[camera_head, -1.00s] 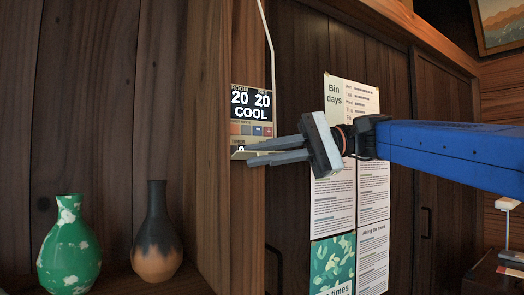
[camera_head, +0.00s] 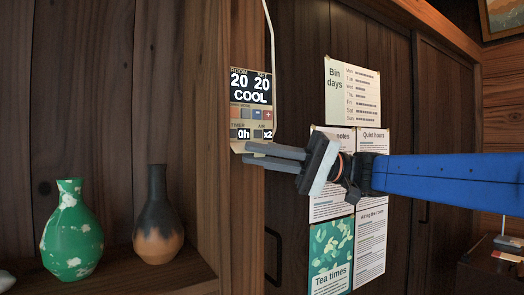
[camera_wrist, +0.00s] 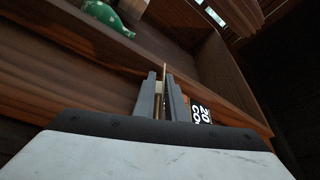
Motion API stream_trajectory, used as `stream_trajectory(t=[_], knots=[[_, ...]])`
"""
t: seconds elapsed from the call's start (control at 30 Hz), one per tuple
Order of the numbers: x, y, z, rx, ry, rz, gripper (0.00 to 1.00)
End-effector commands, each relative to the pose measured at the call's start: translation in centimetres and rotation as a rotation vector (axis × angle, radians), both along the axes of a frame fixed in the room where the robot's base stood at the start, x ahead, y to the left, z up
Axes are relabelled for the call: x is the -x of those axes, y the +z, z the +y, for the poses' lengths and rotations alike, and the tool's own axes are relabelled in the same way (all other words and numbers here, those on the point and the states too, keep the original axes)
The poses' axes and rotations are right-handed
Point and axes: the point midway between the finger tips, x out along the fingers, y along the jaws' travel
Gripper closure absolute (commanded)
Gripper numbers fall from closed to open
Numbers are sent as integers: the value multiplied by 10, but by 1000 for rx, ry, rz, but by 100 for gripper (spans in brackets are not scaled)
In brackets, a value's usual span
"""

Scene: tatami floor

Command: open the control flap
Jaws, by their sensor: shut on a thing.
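The control panel (camera_head: 251,85) is on the wooden post and reads "20 20 COOL", with a row of small buttons and a lower row showing "0h" and "x2". The control flap (camera_head: 238,147) shows as a pale strip at the panel's bottom edge, folded down below the lower row. My gripper (camera_head: 245,153) reaches in from the right with its fingertips at that strip, shut on it. In the wrist view my gripper (camera_wrist: 161,92) has a thin pale edge of the flap (camera_wrist: 164,72) between its fingers. The fingers hide part of the flap.
A green and white vase (camera_head: 71,232) and a dark vase with an orange base (camera_head: 157,222) stand on the shelf left of the post. Posters (camera_head: 352,92) hang on the wall behind my arm. A cable (camera_head: 270,40) runs down to the panel.

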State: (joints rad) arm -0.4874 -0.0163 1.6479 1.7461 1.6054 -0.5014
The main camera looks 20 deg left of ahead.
Motion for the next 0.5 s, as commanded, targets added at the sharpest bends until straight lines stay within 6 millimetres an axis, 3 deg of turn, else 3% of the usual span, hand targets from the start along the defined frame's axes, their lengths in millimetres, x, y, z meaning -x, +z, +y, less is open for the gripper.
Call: stream_trajectory(t=[0.5], knots=[[-5, -9, 6, -160, 0, -139, 100]])
